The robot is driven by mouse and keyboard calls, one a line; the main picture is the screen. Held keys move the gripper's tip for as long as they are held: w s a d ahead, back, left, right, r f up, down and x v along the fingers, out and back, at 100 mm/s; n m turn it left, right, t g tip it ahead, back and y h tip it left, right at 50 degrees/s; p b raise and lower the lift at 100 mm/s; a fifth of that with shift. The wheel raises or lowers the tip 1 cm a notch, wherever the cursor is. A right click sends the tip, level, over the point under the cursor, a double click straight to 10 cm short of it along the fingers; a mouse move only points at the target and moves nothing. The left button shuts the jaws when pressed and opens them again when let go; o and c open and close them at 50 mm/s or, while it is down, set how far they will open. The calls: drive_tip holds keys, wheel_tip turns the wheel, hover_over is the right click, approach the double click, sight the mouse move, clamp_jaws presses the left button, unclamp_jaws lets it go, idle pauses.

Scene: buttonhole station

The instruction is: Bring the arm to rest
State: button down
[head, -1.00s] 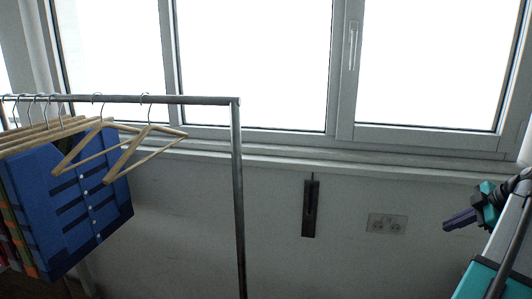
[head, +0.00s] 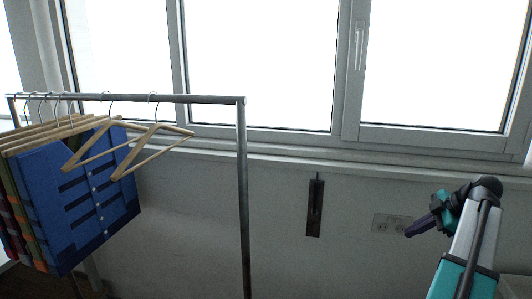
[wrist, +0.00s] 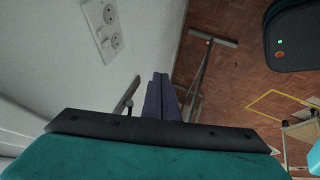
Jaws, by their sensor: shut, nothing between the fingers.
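My gripper (head: 411,233) is at the right of the head view, in front of the wall below the window. Its dark purple fingers point left and a little down. In the wrist view my gripper (wrist: 163,84) shows its two fingers closed side by side, with nothing between them. It is apart from everything around it.
A clothes rail (head: 241,190) stands at the left, with a blue garment (head: 85,195), other garments and empty wooden hangers (head: 140,150). A dark strip (head: 315,207) hangs on the wall near a double socket (head: 390,223). Brick-patterned floor (wrist: 237,75) shows in the wrist view.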

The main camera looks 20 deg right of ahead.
drive_tip(key=w+a+f+n+g+y, duration=0.3)
drive_tip(key=w+a+f, duration=0.9)
drive_tip(key=a+f, duration=0.45)
drive_tip(key=a+f+g+y, duration=0.1)
drive_tip(key=a+f+g, duration=0.1)
drive_tip(key=a+f, duration=0.8)
drive_tip(key=a+f+g, duration=0.2)
drive_tip(key=a+f, duration=0.5)
drive_tip(key=a, duration=0.5)
drive_tip(key=s+a+f+m+g+h, duration=0.1)
drive_tip(key=s+a+f+g, duration=0.1)
drive_tip(key=s+a+f, duration=0.5)
drive_tip(key=s+a+f+g, duration=0.3)
drive_tip(key=s+a+f, duration=0.1)
drive_tip(key=a+f, duration=0.45)
drive_tip(key=s+f+m+h, duration=0.2)
drive_tip(key=s+f+m, duration=0.2)
drive_tip(key=s+m, duration=0.2)
drive_tip(key=s+f+m+h, duration=0.3)
drive_tip(key=s+f+m, duration=0.2)
drive_tip(key=s, duration=0.4)
drive_tip(key=shift+s+a+f+m+g+h, duration=0.15)
drive_tip(key=shift+s+a+m+g+h, duration=0.25)
drive_tip(key=shift+m, duration=0.4)
